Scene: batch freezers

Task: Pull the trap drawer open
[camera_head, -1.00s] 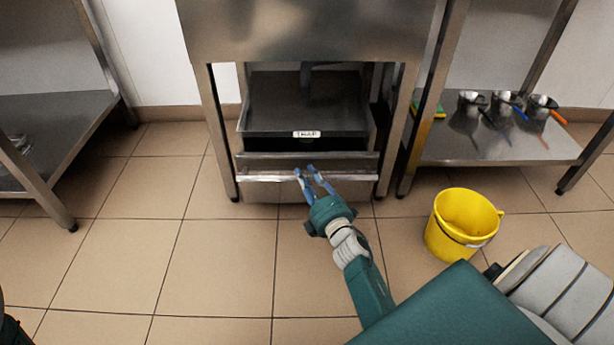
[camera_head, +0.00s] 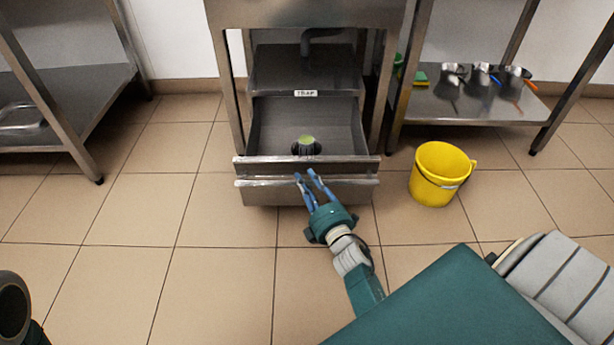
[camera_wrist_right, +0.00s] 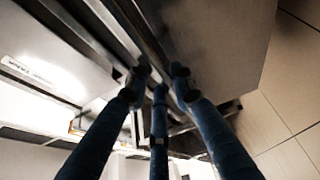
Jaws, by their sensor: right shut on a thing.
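The trap drawer (camera_head: 262,128) is a grey metal drawer low in the steel unit, pulled well out, with its inside showing. A white label reading "TRAP" (camera_head: 305,93) is on the edge above it. A dark round piece with a green top (camera_head: 306,146) sits inside the drawer. My right gripper (camera_head: 306,178) is at the drawer's front lip, shut on the drawer's handle bar (camera_head: 262,182). The right wrist view shows its blue fingers (camera_wrist_right: 158,88) at the metal edge. Of my left arm, only a dark part shows at the lower left; its gripper is out of view.
A yellow bucket (camera_head: 436,175) stands on the floor right of the drawer. A steel shelf (camera_head: 440,108) at the right holds several metal jugs and a green-yellow sponge (camera_head: 421,78). Another shelf (camera_head: 70,95) stands at the left. The tiled floor before the drawer is clear.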

